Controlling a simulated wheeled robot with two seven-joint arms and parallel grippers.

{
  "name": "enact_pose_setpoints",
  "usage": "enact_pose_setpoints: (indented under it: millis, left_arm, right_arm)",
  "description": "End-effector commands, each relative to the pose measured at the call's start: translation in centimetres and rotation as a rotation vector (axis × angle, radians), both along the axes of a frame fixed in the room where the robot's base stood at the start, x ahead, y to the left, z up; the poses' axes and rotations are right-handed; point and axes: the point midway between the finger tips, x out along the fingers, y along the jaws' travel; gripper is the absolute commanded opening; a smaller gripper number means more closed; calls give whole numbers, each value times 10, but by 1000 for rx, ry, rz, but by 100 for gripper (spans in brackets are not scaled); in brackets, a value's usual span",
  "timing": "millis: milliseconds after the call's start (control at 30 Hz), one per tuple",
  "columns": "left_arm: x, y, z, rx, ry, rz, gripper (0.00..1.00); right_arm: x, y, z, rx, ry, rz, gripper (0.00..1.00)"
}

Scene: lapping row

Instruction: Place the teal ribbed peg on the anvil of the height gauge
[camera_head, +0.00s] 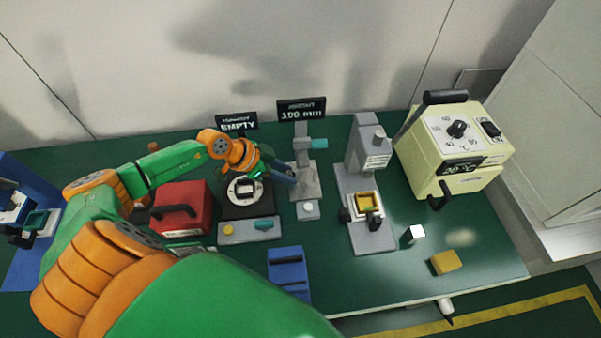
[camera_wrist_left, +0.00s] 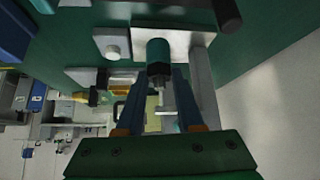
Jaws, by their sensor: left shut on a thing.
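My left gripper (camera_head: 288,180) is beside the grey height gauge (camera_head: 304,158), at the left of its base. In the left wrist view the gripper (camera_wrist_left: 160,72) is shut on the teal peg (camera_wrist_left: 158,52), whose near end is dark. The peg lies over the grey gauge base (camera_wrist_left: 190,42) in that view; I cannot tell whether it touches the anvil. In the head view the held peg is hidden by the gripper. A teal part (camera_head: 319,143) sits on the gauge's upper arm. My right gripper is not in view.
Behind the gauge a sign (camera_head: 301,110) reads 100 mm. Left stand a black device (camera_head: 236,211) and a red box (camera_head: 181,222). Right are a grey press-like machine (camera_head: 368,160) and a cream heater box (camera_head: 455,150). A blue block (camera_head: 288,268) lies in front.

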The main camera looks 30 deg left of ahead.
Motion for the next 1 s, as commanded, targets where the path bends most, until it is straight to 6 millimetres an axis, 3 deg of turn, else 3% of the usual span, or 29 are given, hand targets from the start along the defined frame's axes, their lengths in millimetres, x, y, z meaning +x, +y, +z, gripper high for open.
enact_pose_setpoints:
  millis: [67,500,667,1000]
  left_arm:
    - [0,0,-10,0,0,1,0]
    - [31,-28,-9,-1,-1,-1,0]
    - [30,-27,-20,0,0,0,0]
    - [30,-27,-22,-1,1,-1,0]
  right_arm:
    - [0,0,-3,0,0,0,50]
    - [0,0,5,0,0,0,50]
    - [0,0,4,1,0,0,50]
    - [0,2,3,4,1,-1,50]
